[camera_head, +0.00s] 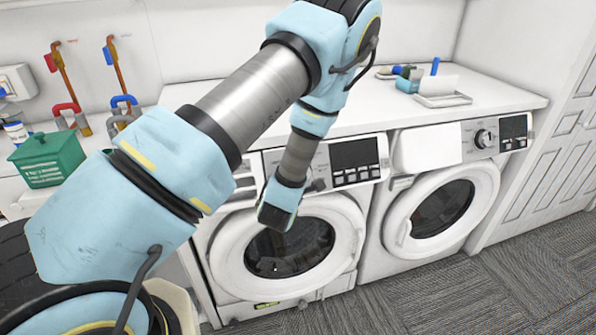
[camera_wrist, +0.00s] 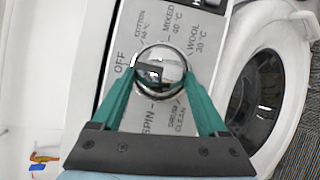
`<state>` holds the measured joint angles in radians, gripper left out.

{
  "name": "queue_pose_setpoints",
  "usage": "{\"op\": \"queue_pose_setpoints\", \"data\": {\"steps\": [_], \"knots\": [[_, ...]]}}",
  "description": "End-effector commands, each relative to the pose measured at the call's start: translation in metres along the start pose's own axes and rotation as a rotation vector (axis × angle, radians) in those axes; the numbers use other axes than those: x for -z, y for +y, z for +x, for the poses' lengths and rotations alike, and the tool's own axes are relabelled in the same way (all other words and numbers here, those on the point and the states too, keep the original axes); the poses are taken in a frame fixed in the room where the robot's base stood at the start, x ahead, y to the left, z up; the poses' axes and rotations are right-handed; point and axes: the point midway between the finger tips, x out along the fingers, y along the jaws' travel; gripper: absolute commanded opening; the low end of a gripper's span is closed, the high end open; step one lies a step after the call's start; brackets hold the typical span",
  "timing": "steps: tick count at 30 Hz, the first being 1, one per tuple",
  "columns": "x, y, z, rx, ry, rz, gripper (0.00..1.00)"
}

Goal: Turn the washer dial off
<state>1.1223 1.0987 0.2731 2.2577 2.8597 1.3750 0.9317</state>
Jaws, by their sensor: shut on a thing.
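The washer dial (camera_wrist: 161,66) is a round, shiny metal knob on a grey panel (camera_wrist: 112,70) in the wrist view. OFF is printed at its left, COTTON, MIXED and WOOL around the top and right, and SPIN and DRUM CLEAN below. I cannot tell where its pointer is. My gripper (camera_wrist: 160,84) has green fingers, one on each side of the dial, shut on it. In the head view my arm reaches to the front panel of the left washer (camera_head: 228,252), and my wrist hides this dial and most of the fingers.
The left washer's round door (camera_head: 287,247) lies just below my wrist. A second machine (camera_head: 442,210) with its own dial (camera_head: 483,138) stands at the right. The white countertop (camera_head: 420,118) holds a tray (camera_head: 442,100) and small items. A green box (camera_head: 48,160) is at the left.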

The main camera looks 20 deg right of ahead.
Motion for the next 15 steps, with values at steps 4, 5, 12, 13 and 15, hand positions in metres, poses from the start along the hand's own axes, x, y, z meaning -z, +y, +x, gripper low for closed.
{"op": "queue_pose_setpoints", "data": {"steps": [4,5,12,13,15], "knots": [[-0.0005,-0.0005,0.0000,0.001,-0.002,0.002,0.21],[-0.0005,-0.0005,0.0000,0.001,-0.002,0.002,0.21],[-0.0006,-0.0004,0.0001,0.001,-0.002,0.002,0.77],[-0.0006,-0.0004,0.0001,0.001,-0.002,0.002,0.81],[-0.0006,-0.0003,0.0001,0.001,-0.002,0.002,0.89]]}}
